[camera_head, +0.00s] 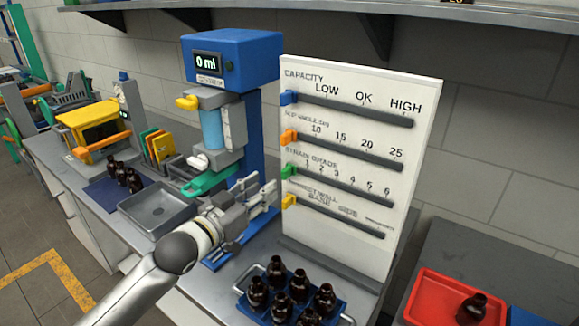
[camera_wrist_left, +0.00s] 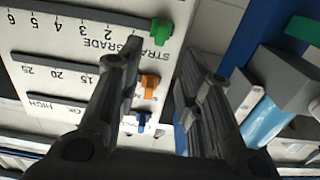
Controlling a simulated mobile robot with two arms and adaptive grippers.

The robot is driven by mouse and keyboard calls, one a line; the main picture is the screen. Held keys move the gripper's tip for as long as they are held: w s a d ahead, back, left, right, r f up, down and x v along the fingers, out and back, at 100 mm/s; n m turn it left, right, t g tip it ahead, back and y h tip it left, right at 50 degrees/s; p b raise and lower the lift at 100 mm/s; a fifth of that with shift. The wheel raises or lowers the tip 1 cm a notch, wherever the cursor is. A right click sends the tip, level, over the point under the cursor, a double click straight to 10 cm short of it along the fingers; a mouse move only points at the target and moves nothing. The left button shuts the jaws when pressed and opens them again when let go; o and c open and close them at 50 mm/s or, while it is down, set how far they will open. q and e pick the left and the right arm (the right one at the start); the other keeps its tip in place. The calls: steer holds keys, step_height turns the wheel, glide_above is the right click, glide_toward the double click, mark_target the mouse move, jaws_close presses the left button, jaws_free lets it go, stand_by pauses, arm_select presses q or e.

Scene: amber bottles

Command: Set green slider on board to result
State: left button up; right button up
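The white board (camera_head: 425,130) stands upright with several slider rows. The green slider (camera_head: 289,171) is at the left end of the strain grade row, left of the 1. It also shows in the left wrist view (camera_wrist_left: 161,32), where the board appears upside down. My left gripper (camera_head: 266,190) is just left of the board, near the green and yellow sliders. In the left wrist view its two fingers (camera_wrist_left: 162,52) are apart with nothing gripped between them. The green slider lies beyond the fingertips, apart from them as far as I can tell. My right gripper is not in view.
Blue (camera_head: 289,98), orange (camera_head: 289,137) and yellow (camera_head: 288,201) sliders sit at the left ends of their rows. A blue machine (camera_head: 255,60) reading 0 ml stands behind my gripper. Amber bottles (camera_head: 299,285) in a blue rack stand before the board.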

mark_target(282, 172)
arm_select(q)
steer(key=p+x, duration=0.2)
steer(key=x, duration=0.6)
steer(key=shift+s+r, duration=0.1)
steer(key=shift+r, duration=0.05)
steer(key=shift+p+x, duration=0.5)
steer(key=shift+x, duration=0.5)
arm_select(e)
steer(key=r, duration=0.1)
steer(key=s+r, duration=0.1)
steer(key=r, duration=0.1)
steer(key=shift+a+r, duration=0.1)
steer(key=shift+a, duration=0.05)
arm_select(q)
steer(key=shift+c, duration=0.3)
jaws_close()
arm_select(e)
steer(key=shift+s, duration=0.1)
